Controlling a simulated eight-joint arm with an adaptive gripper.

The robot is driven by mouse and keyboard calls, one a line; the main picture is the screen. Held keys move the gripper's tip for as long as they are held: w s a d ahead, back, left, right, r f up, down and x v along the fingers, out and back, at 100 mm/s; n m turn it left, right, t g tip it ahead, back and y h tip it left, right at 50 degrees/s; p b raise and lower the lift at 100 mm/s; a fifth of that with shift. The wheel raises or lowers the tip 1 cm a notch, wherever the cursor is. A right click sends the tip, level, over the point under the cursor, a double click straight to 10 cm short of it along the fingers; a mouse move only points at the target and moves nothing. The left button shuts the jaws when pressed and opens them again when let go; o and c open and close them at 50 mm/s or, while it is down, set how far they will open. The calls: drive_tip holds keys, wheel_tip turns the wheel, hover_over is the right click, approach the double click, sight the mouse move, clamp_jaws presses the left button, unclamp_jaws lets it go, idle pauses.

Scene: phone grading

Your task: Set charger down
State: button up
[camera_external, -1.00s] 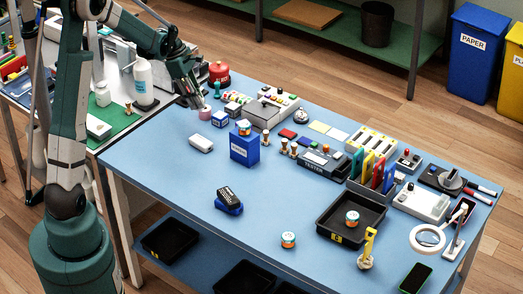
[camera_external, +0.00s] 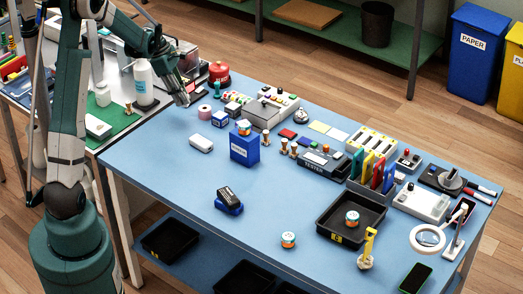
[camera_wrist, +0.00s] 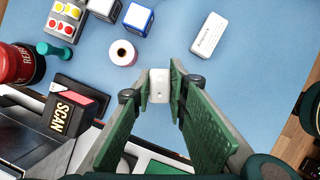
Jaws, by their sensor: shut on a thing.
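A small white charger (camera_wrist: 160,87) is between my fingertips in the wrist view. My gripper (camera_wrist: 160,92) is shut on it, with one green finger on each side. In the external view my gripper (camera_external: 185,100) points down near the blue table's far left edge, left of the pink roll (camera_external: 205,112). The charger cannot be made out there. In the wrist view blue table surface shows around the charger's far end; whether it touches the table cannot be told.
In the wrist view a pink roll (camera_wrist: 123,52) is just up-left of the charger. A SCAN box (camera_wrist: 70,114) and red container (camera_wrist: 20,64) stand left. A white labelled block (camera_wrist: 208,35) lies up-right. Free blue table (camera_wrist: 255,75) lies to the right.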

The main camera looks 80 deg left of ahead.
drive_tip(key=shift+f+b, duration=0.35)
drive_tip(key=shift+f, duration=2.6)
drive_tip(key=shift+f, duration=0.1)
drive_tip(key=shift+f+b, duration=0.3)
drive_tip(key=shift+f, duration=1.45)
drive_tip(key=shift+f, duration=0.2)
drive_tip(key=o, duration=0.9)
drive_tip(key=shift+r, duration=0.15)
drive_tip(key=p+v, duration=0.1)
drive_tip(key=v, duration=1.1)
